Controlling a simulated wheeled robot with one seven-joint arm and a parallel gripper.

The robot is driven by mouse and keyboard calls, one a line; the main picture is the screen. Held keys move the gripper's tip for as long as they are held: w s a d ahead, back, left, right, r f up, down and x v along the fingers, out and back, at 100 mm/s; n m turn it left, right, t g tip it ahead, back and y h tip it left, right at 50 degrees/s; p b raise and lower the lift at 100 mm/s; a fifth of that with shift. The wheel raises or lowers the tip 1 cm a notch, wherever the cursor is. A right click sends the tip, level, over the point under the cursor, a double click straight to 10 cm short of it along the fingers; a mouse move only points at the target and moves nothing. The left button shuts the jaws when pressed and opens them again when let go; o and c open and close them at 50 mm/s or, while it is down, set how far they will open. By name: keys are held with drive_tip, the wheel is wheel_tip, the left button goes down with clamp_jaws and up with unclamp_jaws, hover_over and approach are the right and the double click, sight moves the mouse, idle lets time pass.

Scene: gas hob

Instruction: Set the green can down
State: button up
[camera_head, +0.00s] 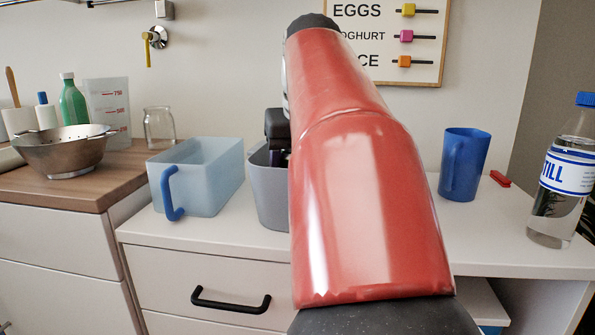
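No green can shows in this view. My red arm fills the middle of the picture and covers much of the scene behind it. Only a dark piece of what looks like my gripper (278,130) shows at the arm's left edge, over the grey bin (265,188). Its fingertips and anything between them are hidden, so I cannot tell whether it is open or shut.
A pale blue box (213,180) with a blue handle stands left of the bin. A blue cup (464,165), a small red item (500,179) and a water bottle (562,185) stand right. A colander (62,152) and green bottle (72,101) are far left.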

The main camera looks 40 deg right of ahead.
drive_tip(key=o, duration=1.3)
drive_tip(key=shift+o, duration=0.2)
drive_tip(key=p+v, duration=0.4)
drive_tip(key=v, duration=0.8)
drive_tip(key=shift+r, duration=0.1)
